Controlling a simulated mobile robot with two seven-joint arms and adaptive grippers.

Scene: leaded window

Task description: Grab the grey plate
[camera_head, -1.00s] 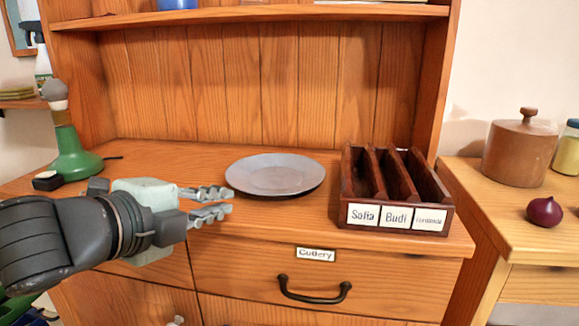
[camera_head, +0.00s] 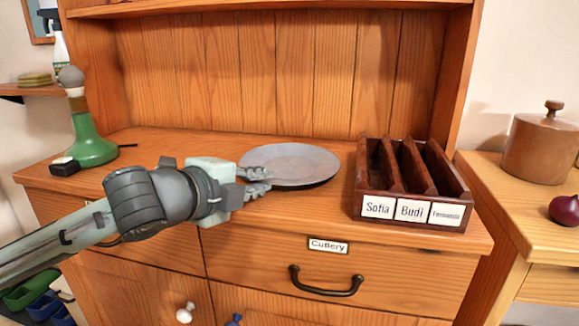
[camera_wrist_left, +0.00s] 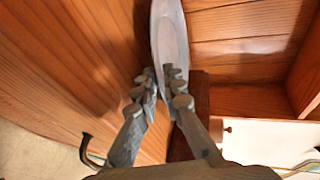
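The grey plate (camera_head: 300,160) is a round, shallow dish lying on the wooden cabinet top, left of the cutlery box. My left gripper (camera_head: 264,180) is at the plate's front left edge, its fingers one above the other with a gap between them. In the left wrist view, the plate (camera_wrist_left: 171,45) stretches away beyond the fingertips of my left gripper (camera_wrist_left: 162,78). Its near rim lies at or between the tips; firm contact on both sides does not show. My right gripper is not in view.
A dark wooden box (camera_head: 415,187) with name labels stands right of the plate. A green lamp-like object (camera_head: 92,145) and a small black box (camera_head: 65,167) are at the left. A drawer handle (camera_head: 325,284) sticks out below. The cabinet's back panel rises behind the plate.

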